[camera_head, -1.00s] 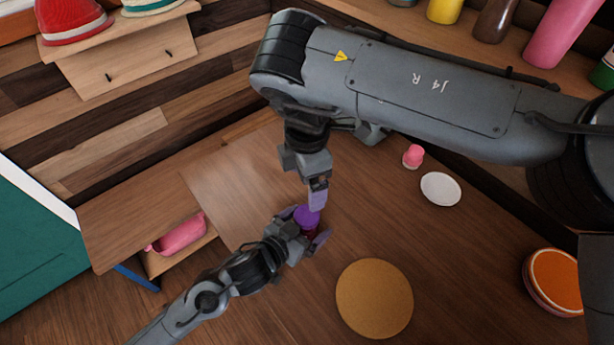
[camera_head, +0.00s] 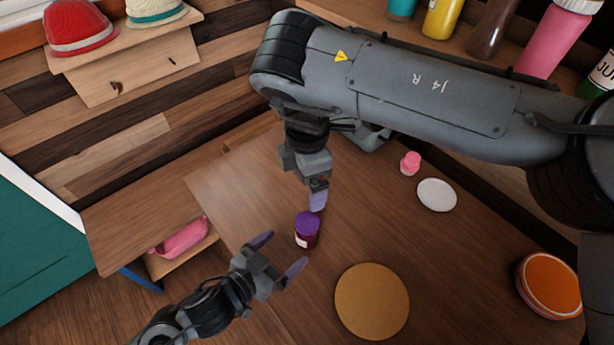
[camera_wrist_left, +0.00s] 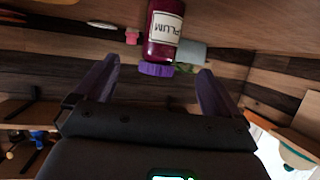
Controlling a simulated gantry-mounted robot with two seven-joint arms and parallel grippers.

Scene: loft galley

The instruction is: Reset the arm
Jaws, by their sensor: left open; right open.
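My left gripper (camera_head: 284,255) is open and empty in the head view, low and left of a small jar. The jar (camera_head: 307,236) has a purple lid and dark red contents, and stands on the wooden table (camera_head: 240,190). In the left wrist view the jar (camera_wrist_left: 164,30) shows a white label reading "PLUM". It lies beyond the open fingers of my left gripper (camera_wrist_left: 157,85), apart from them. My right gripper (camera_head: 318,200) hangs just above and right of the jar in the head view. Its fingers overlap in this view.
A round cork mat (camera_head: 372,302) lies right of my left gripper. A white disc (camera_head: 437,195) and a small pink-topped shaker (camera_head: 410,163) are farther right. An orange-topped round container (camera_head: 550,285) stands at the right edge. A pink object (camera_head: 182,238) sits in an open drawer at left.

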